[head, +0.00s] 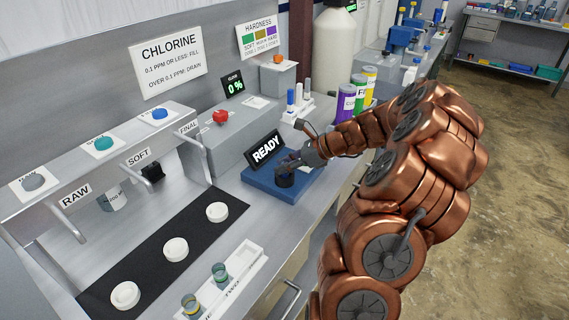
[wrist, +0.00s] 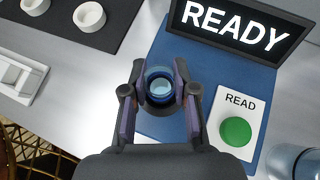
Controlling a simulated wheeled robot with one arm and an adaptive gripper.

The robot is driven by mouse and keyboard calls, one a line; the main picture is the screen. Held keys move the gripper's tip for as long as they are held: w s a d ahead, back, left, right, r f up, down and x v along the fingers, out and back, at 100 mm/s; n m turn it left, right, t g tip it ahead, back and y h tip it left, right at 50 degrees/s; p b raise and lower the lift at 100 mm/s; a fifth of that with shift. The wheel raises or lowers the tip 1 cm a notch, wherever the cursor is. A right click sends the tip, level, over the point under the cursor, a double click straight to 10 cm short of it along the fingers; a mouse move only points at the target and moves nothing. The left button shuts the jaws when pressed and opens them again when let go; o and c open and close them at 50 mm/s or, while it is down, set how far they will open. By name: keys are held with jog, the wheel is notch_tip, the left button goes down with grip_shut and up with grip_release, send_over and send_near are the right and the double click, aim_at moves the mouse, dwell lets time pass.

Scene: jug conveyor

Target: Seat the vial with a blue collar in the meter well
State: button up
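The vial with a blue collar (wrist: 160,88) is upright between my gripper's fingers in the wrist view, seen from above with its round opening showing. My gripper (wrist: 160,80) has a finger against each side of it. The vial is over the blue meter base (wrist: 165,52); the well beneath it is hidden, so I cannot tell how deep it sits. In the head view my gripper (head: 287,170) is at a dark round part on the meter (head: 262,185), and the vial is not clearly visible. The meter's screen (wrist: 236,26) reads READY.
A green READ button (wrist: 235,131) lies right of my gripper. A glass container (wrist: 303,163) stands at the lower right. A white rack (head: 240,268) holds two vials. White round cups stand on a black mat (head: 150,245). Coloured bottles (head: 358,88) stand behind the meter.

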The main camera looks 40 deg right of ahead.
jog(key=o, duration=0.4)
jog(key=shift+r, duration=0.2)
jog(key=b+v, duration=0.3)
jog(key=v, duration=0.9)
